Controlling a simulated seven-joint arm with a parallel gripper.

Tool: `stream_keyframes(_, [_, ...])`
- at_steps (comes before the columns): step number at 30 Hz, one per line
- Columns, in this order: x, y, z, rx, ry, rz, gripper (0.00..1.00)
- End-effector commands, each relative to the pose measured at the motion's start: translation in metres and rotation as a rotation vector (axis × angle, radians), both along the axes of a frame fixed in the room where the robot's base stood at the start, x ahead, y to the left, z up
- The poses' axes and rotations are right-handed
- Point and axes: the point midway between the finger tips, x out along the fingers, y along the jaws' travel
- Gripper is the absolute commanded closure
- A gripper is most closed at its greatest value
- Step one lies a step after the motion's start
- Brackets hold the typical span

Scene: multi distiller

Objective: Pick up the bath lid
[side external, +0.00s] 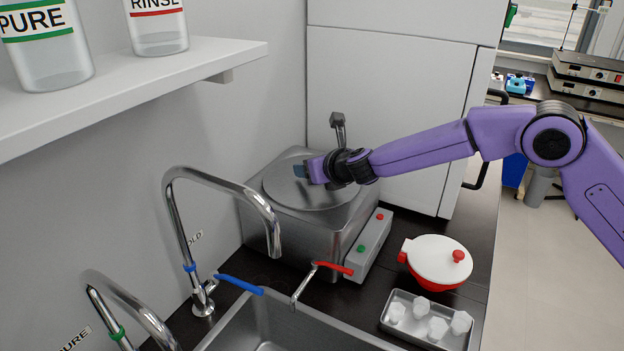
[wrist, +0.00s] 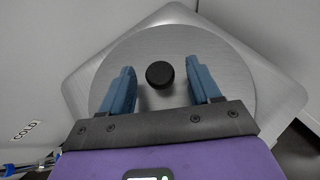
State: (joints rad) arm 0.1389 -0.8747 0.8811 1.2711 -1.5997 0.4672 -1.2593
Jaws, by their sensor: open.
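The bath lid (wrist: 170,45) is a round brushed-metal disc with a black knob (wrist: 160,74) at its middle. It lies on top of the square metal bath (side external: 300,222), and its left part shows in the side view (side external: 290,190). My gripper (wrist: 160,75) is open above the lid, with one blue finger on each side of the knob and a gap on both sides. In the side view my gripper (side external: 301,171) is over the lid and hides the knob. I cannot tell the exact height of the fingertips relative to the knob.
A control box (side external: 369,246) with red and green buttons stands beside the bath. A red bowl with a white cover (side external: 438,258) and a tray (side external: 428,343) of white pieces stand at the right. A curved tap (side external: 222,180) rises at the left by the sink (side external: 258,325).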

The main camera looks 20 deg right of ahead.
Motion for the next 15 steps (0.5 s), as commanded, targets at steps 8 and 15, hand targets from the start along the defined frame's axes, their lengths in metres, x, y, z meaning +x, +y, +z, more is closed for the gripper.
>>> stream_keyframes(8, [-0.0003, 0.0, 0.0001, 0.0, 0.0, 0.0, 1.0])
stream_keyframes(15, [-0.0001, 0.0002, 0.0017, 0.001, -0.003, 0.0, 1.0])
